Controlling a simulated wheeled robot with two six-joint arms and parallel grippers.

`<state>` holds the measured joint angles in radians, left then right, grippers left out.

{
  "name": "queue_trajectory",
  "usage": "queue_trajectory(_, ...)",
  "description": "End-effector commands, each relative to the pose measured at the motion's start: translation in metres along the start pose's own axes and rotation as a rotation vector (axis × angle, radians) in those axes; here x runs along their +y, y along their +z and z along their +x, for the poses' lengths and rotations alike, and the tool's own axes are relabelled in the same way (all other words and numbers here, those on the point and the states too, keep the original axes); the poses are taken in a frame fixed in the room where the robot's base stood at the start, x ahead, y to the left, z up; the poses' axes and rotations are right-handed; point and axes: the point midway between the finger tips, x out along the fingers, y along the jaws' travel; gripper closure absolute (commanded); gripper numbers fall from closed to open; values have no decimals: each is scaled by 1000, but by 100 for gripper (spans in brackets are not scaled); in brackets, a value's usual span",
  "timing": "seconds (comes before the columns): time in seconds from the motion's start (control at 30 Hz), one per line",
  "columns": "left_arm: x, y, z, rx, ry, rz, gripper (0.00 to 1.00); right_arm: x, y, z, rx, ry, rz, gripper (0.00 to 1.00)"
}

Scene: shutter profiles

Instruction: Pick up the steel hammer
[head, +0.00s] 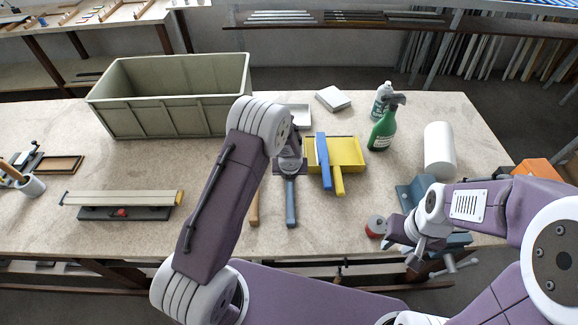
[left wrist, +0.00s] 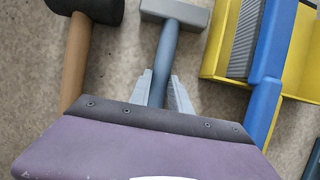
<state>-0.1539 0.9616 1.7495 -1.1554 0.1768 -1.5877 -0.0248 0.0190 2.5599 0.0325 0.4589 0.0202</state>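The steel hammer has a grey block head (left wrist: 174,12) and a blue-grey handle (left wrist: 162,62), seen in the left wrist view. In the head view the handle (head: 291,203) lies on the bench and my left wrist hides the head. My left gripper (left wrist: 160,80) is open, with one fingertip on each side of the handle and small gaps showing; how far it stands above the handle is unclear. My right gripper (head: 414,256) is at the bench's front edge, beside a blue-grey vise; its fingers are too small to judge.
A black-headed mallet with a wooden handle (left wrist: 76,55) lies close left of the hammer.

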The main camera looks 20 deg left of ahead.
Motion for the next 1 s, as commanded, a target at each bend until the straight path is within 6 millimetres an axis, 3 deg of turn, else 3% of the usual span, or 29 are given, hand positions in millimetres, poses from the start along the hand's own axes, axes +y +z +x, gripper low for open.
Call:
queue_trajectory(0.27, -1, 3, -4, -3, -1, -1, 100, 0, 0, -3, 0, 0, 0, 64)
queue_trajectory(0.37, -1, 7, -14, -3, -2, 0, 100, 0, -1, -10, 0, 0, 0, 64)
queue_trajectory(0.53, -1, 21, -46, -5, -3, -1, 100, -1, -4, -35, 0, 0, 0, 64)
queue_trajectory(0.67, -21, 4, -60, -4, -5, 5, 100, 0, -2, -22, 0, 0, 0, 64)
queue_trajectory(1.0, -69, -26, -119, -3, -4, 2, 100, 0, -2, -24, 0, 0, 0, 64)
